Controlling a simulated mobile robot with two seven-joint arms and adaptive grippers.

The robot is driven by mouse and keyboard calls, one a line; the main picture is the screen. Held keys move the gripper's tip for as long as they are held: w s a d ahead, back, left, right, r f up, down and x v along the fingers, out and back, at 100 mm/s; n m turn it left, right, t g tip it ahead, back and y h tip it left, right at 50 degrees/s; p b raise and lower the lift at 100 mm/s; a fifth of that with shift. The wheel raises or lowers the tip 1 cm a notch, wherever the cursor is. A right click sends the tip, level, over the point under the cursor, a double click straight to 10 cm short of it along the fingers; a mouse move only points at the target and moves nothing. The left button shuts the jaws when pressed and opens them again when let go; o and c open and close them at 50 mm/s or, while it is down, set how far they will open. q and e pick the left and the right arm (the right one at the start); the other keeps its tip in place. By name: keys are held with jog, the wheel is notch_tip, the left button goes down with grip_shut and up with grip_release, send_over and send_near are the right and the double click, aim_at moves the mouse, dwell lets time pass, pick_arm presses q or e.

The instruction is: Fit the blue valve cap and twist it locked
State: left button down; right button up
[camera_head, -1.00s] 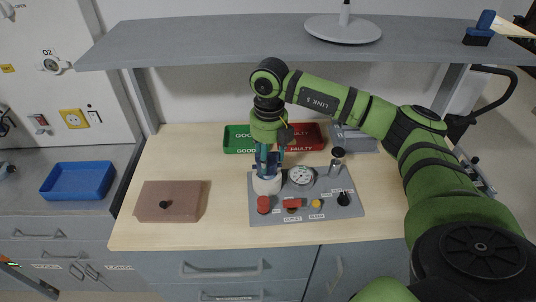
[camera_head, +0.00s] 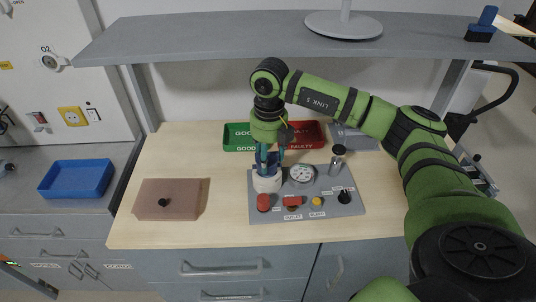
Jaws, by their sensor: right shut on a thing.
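My right gripper (camera_head: 268,162) points straight down over the grey valve panel (camera_head: 330,207). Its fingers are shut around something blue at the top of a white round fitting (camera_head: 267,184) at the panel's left. The blue valve cap is mostly hidden between the fingers, so I cannot tell whether it is seated or turned. My left gripper is not in view.
The panel also carries a round gauge (camera_head: 301,173), a red knob (camera_head: 263,202), a yellow button (camera_head: 317,201), a black knob (camera_head: 344,196) and a metal cylinder (camera_head: 337,163). Green (camera_head: 238,137) and red (camera_head: 308,135) trays stand behind. A brown block (camera_head: 172,200) lies left. A shelf (camera_head: 250,38) hangs above.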

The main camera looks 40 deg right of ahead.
jog(key=shift+f, duration=0.15)
jog(key=shift+f+b, duration=0.35)
jog(key=shift+b, duration=0.05)
jog(key=shift+f+b, duration=0.6)
jog(key=shift+f, duration=0.05)
dwell(1.1)
dwell(0.4)
jog(key=shift+m, duration=0.8)
jog(key=m, duration=0.3)
jog(key=shift+p, duration=0.4)
